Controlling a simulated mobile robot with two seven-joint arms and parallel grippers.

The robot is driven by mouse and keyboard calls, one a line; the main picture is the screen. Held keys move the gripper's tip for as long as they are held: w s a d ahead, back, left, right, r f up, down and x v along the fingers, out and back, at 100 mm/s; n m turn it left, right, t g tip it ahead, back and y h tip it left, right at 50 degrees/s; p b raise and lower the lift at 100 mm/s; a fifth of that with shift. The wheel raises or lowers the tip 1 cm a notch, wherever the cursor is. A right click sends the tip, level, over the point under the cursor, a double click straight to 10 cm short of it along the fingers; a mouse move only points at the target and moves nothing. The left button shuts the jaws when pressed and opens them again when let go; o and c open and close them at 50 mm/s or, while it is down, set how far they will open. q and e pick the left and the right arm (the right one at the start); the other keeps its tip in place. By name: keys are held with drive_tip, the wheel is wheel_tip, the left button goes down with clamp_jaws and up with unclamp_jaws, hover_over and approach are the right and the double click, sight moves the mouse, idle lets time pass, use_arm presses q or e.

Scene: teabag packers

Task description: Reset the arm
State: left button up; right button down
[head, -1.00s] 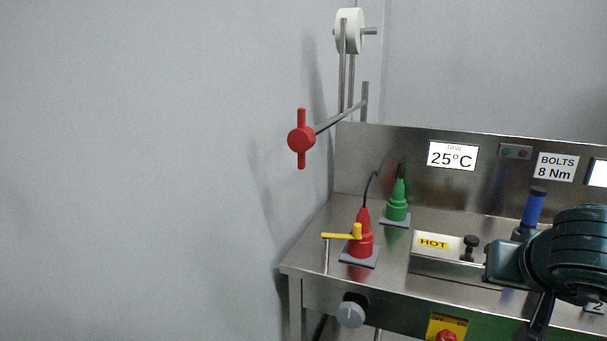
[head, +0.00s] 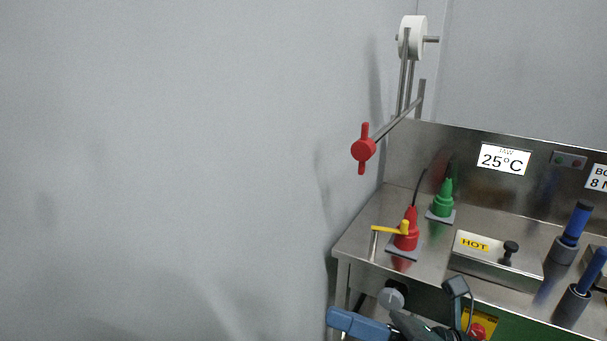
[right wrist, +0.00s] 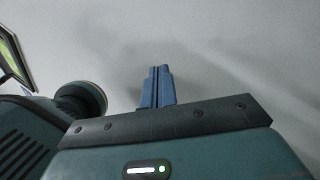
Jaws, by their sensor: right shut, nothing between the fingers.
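My right gripper (head: 334,319) shows at the bottom of the head view, with its blue fingers pointing left, in front of the metal bench (head: 362,232). In the right wrist view my right gripper (right wrist: 157,72) has its two blue fingers together, with nothing between them and a plain grey surface behind. My left gripper is not in view.
On the bench stand a red plug-like fitting (head: 406,240) with a yellow lever, a green fitting (head: 443,205), a HOT block (head: 500,268) and blue-handled tools (head: 575,226). A red knob (head: 363,149) sticks out left on a rod. The left side shows bare wall.

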drive_tip(key=w+d+f+m+t+h+p, duration=0.2)
drive_tip(key=d+f+m+t+h, duration=0.35)
drive_tip(key=m, duration=0.95)
drive_tip(key=w+d+f+m+t+h+p, duration=0.2)
drive_tip(key=f+m+t+h, duration=0.5)
drive_tip(key=m, duration=0.8)
use_arm(q)
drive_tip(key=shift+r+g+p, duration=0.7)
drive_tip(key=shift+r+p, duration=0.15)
drive_tip(key=shift+p, duration=0.05)
use_arm(e)
drive_tip(key=s+f+m+g+h, duration=0.4)
drive_tip(key=s+f+m+g, duration=0.3)
drive_tip(key=f+m, duration=0.3)
drive_tip(key=shift+s+d+f+g, duration=0.35)
drive_tip(key=shift+s+d+f, duration=0.05)
drive_tip(key=shift+s+f, duration=0.55)
